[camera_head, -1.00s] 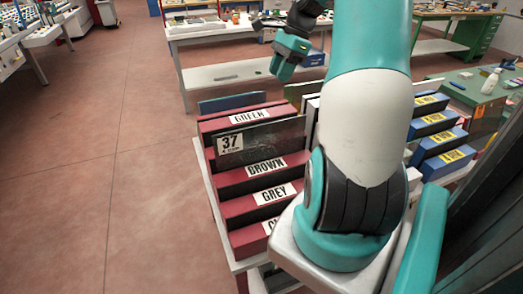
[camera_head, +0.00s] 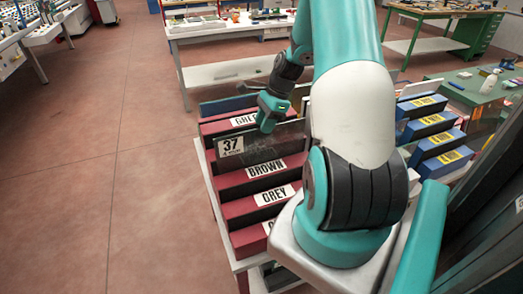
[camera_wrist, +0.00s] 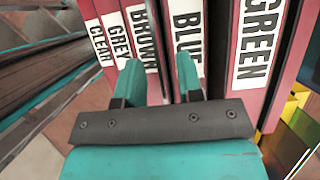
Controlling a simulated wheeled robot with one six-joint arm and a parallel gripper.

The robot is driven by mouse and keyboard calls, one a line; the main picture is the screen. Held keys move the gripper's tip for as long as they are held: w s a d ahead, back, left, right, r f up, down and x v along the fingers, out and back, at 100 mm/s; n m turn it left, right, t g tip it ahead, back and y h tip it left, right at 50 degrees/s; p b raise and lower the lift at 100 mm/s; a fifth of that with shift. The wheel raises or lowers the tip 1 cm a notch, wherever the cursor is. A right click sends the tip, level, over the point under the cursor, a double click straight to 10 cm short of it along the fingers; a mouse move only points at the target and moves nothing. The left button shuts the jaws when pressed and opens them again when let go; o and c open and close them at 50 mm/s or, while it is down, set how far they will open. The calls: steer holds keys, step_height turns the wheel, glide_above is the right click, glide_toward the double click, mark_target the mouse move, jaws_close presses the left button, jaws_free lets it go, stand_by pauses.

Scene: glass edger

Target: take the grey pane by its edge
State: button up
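The grey pane (camera_head: 258,145) is a dark, see-through sheet with a white "37" label at its left end. In the head view it stands on edge in the red rack (camera_head: 232,181), between the GREEN and BROWN labels. My gripper (camera_head: 268,122) is over the pane's upper edge in that view; I cannot tell if it touches. In the wrist view my gripper (camera_wrist: 160,75) has its two teal fingers apart, with nothing clearly held between them. They lie over the BROWN and BLUE dividers. I cannot pick out the pane for sure there.
The red dividers carry labels, among them GREEN (camera_wrist: 258,45), BLUE (camera_wrist: 187,42) and GREY (camera_head: 274,195). Blue boxes with yellow labels (camera_head: 440,140) stand to the right. A white bench (camera_head: 235,70) is behind. The floor at left is clear.

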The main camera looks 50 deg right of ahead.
steer(key=shift+x, duration=1.25)
jaws_close()
steer(key=shift+r, duration=0.2)
